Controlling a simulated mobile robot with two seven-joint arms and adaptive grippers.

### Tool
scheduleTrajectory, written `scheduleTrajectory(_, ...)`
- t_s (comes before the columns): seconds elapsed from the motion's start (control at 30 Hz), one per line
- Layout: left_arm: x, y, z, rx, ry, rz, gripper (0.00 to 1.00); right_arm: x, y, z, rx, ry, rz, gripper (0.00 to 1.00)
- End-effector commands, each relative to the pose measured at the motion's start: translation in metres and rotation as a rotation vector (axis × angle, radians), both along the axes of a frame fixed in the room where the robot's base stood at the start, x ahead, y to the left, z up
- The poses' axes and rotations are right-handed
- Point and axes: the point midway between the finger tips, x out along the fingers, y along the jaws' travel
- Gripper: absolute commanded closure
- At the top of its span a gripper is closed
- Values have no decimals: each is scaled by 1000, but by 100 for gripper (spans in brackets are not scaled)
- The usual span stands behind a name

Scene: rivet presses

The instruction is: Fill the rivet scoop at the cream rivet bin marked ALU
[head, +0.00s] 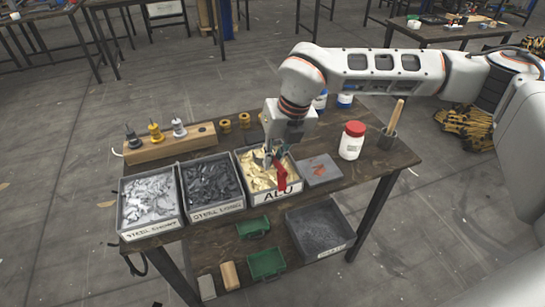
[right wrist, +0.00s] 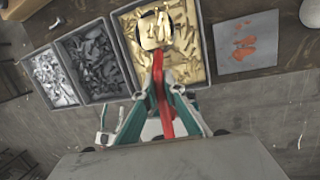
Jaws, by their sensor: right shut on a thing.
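The bin marked ALU (head: 262,200) sits on the wooden bench, full of pale gold pieces. My right gripper (head: 272,160) points down over this bin. It is shut on the red handle of the rivet scoop (head: 282,181). In the right wrist view the red handle runs up between the fingertips (right wrist: 163,92) to the pale scoop bowl (right wrist: 152,30). The bowl is over or among the pale pieces of the bin (right wrist: 208,45), and seems to hold some. How deep it sits I cannot tell. My left gripper is not in view.
Two grey bins, steel countersunk or similar (head: 150,230) and dark steel (head: 217,209), stand left of the ALU bin. Green trays (head: 267,263) are on the lower shelf.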

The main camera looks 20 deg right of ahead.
Motion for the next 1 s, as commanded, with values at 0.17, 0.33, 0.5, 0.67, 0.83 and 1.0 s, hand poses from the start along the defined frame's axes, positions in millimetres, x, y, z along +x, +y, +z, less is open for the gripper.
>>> scheduleTrajectory(0.17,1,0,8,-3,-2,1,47,-4,0,17,3,-47,2,100)
scheduleTrajectory(0.33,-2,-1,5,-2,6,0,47,-7,0,29,4,-90,2,100)
scheduleTrajectory(0.5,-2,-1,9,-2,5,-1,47,-10,0,42,6,-135,2,100)
scheduleTrajectory(0.67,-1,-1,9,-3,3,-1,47,-13,0,54,6,-174,1,100)
scheduleTrajectory(0.83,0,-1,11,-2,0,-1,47,-15,-1,64,9,-210,0,100)
scheduleTrajectory(1.0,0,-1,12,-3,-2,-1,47,-16,0,68,9,-221,1,100)
